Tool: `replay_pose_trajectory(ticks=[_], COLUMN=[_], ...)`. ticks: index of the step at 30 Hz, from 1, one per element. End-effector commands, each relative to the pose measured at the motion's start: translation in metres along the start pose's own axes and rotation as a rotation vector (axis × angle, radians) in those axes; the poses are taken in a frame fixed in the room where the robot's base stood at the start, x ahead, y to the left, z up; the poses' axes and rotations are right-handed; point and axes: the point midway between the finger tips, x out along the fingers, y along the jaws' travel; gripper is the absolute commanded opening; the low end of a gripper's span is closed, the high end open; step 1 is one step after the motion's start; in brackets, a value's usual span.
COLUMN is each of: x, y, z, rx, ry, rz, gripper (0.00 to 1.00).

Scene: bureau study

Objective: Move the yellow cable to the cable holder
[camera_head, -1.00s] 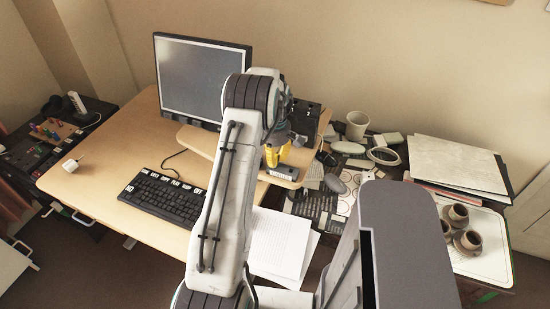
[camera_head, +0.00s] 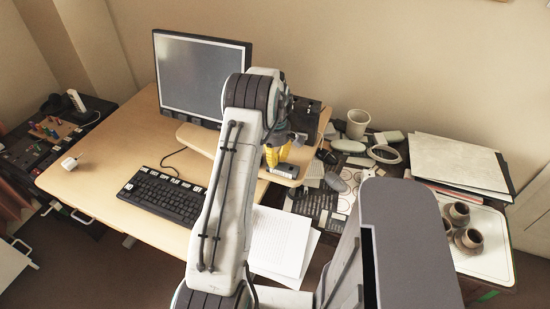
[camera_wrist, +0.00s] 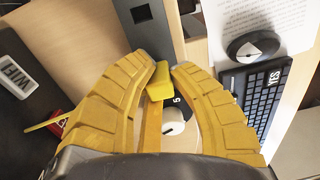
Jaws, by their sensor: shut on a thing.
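My gripper (camera_wrist: 160,72) has yellow ribbed fingers and is shut on a small yellow piece, which looks like the end of the yellow cable (camera_wrist: 158,82). In the head view my gripper (camera_head: 277,154) is over the raised shelf beside the monitor, partly hidden by my arm, and the cable cannot be made out there. A wooden holder with several coloured pieces (camera_head: 50,129), perhaps the cable holder, is on the dark side table at far left.
The monitor (camera_head: 201,76) and keyboard (camera_head: 163,195) stand on the desk, with a white plug (camera_head: 69,163) at its left. The desk's left part is mostly clear. A cup (camera_head: 357,123) and clutter fill the right table.

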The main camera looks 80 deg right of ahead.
Motion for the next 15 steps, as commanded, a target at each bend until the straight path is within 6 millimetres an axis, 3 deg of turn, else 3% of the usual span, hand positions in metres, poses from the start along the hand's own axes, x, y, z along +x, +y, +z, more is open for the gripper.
replay_pose_trajectory(ticks=[8, 9, 15], x=[0.0009, 0.0009, 0.0008], y=[0.0000, 0.0000, 0.0001], z=[0.0000, 0.0000, 0.0000], rx=[0.000, 0.000, 0.000], ry=[0.000, 0.000, 0.000], rz=[0.000, 0.000, 0.000], gripper=[0.04, 0.23, 0.41])
